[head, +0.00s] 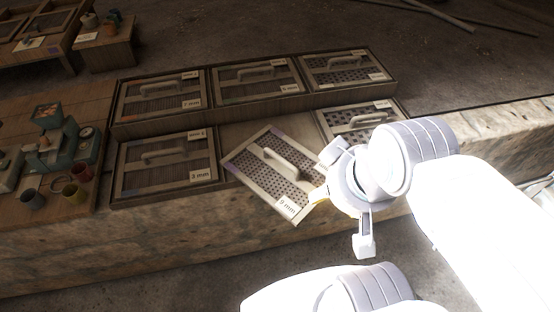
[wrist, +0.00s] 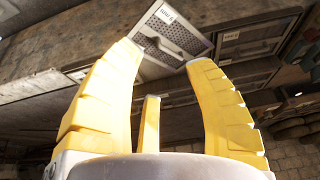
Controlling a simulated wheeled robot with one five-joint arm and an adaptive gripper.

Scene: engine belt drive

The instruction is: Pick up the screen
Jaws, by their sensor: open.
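The screen (head: 258,178) is a framed perforated panel with a light curved handle and a "9 mm" label. It lies tilted, partly out of the lower middle slot of the rack, with its near corner over the stone ledge. It also shows in the wrist view (wrist: 176,38), beyond the fingertips. My gripper (head: 338,200) is at the right of this screen in the head view. In the wrist view its yellow fingers (wrist: 160,52) are spread apart with nothing between them. The head view does not show clearly whether a finger touches the screen's edge.
Several other labelled screens sit in the rack (head: 222,118), including a 3 mm one (head: 165,160) at lower left. A bench at left holds a green machine (head: 75,145) and cups (head: 75,194). The stone ledge (head: 150,235) in front is clear.

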